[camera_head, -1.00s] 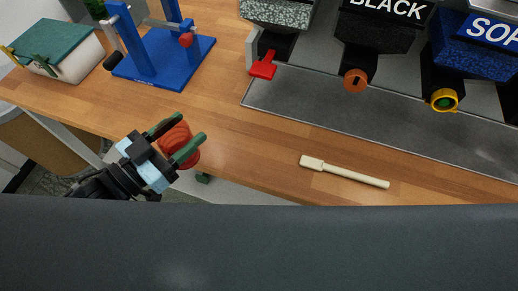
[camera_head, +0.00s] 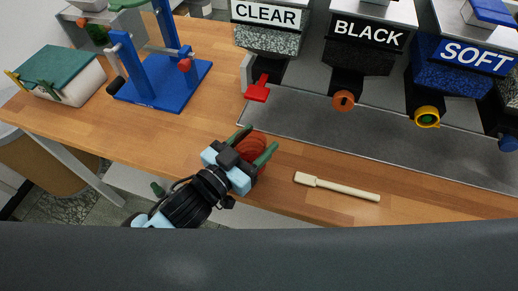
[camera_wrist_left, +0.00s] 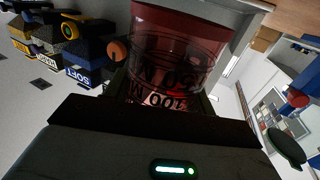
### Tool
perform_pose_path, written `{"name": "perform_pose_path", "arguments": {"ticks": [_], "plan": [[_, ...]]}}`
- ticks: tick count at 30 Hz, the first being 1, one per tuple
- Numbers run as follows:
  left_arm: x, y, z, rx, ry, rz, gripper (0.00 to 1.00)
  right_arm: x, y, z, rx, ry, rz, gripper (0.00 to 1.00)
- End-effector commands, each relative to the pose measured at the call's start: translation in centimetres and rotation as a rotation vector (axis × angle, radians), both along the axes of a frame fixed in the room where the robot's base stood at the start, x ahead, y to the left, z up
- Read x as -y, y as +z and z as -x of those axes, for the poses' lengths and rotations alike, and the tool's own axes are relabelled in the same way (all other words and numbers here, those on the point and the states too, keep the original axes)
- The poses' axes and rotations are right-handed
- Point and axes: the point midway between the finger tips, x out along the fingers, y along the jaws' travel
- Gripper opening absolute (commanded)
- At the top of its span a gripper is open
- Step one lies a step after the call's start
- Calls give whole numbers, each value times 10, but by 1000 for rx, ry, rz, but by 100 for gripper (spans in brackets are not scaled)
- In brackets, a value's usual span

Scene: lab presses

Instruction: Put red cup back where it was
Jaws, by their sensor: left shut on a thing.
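My left gripper (camera_head: 252,146) is shut on the red cup (camera_head: 250,147), near the front edge of the wooden table. The cup sits between the green-tipped fingers, partly hidden by them. In the left wrist view the cup (camera_wrist_left: 180,50) is see-through red with dark printed markings, and fills the top middle. Whether its base touches the table cannot be told. My right gripper is not in view.
Dispensers labelled CLEAR (camera_head: 268,30), BLACK (camera_head: 372,45) and SOFT (camera_head: 462,60) stand behind a grey metal tray (camera_head: 330,125). A pale wooden brush-like tool (camera_head: 338,187) lies right of the cup. A blue press (camera_head: 165,80) and a green-lidded box (camera_head: 60,75) stand left.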

Motion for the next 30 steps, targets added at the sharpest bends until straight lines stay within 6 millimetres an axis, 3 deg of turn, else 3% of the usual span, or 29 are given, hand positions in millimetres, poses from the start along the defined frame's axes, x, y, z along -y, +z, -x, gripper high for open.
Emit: {"name": "perform_pose_path", "arguments": {"ticks": [6, 13, 25, 26, 30], "plan": [[11, -1, -2, 2, -1, 1, 9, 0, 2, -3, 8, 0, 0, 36], [8, -35, -2, -1, 1, 0, 9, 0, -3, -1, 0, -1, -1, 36], [8, -39, -2, 1, 0, 2, 9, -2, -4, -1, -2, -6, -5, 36], [8, -39, -2, 1, 0, 2, 56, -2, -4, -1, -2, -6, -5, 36], [8, -38, -2, 2, -1, 1, 74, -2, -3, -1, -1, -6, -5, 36]]}}
